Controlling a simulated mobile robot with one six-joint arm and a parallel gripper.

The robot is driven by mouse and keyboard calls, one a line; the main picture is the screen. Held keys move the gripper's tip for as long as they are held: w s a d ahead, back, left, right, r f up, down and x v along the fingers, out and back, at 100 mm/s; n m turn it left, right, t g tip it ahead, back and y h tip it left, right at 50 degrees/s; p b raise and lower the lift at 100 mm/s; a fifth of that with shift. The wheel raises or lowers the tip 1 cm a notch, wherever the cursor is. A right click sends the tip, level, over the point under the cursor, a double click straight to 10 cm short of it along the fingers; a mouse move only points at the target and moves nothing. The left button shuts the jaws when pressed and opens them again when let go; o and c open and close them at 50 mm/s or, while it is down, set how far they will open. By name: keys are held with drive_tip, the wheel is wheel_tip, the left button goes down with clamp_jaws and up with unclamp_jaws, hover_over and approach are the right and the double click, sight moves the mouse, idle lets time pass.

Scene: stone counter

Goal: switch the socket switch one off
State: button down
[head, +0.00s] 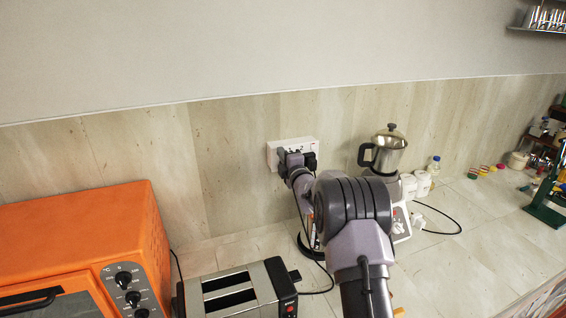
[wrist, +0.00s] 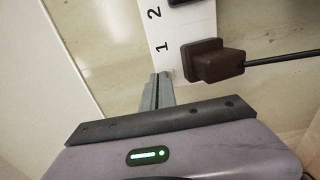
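The white socket panel (head: 273,155) is on the tiled wall above the counter; it also shows in the wrist view (wrist: 150,36), marked "1" and "2". A dark plug (wrist: 212,60) with a black cable sits in the socket beside the "1". Part of another dark plug shows beside the "2" at the top edge. My gripper (wrist: 158,80) has its two fingers together, with no object visible between them. Its tips are over or at the panel's edge near the "1"; I cannot tell if they touch. I cannot make out switch one. In the head view my arm covers part of the panel.
An orange oven (head: 85,235) and a toaster (head: 235,290) stand on the left. A mixer (head: 385,155) stands right of my arm, with white jars (head: 423,183) beside it. Cables lie on the counter. The counter at right front is mostly clear.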

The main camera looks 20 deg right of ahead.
drive_tip(key=shift+r+b, duration=0.15)
drive_tip(key=shift+b, duration=0.7)
drive_tip(key=shift+w+r, duration=0.1)
drive_tip(key=shift+r, duration=0.35)
drive_tip(key=shift+a+r, duration=0.1)
drive_tip(key=shift+r, duration=0.1)
idle(0.3)
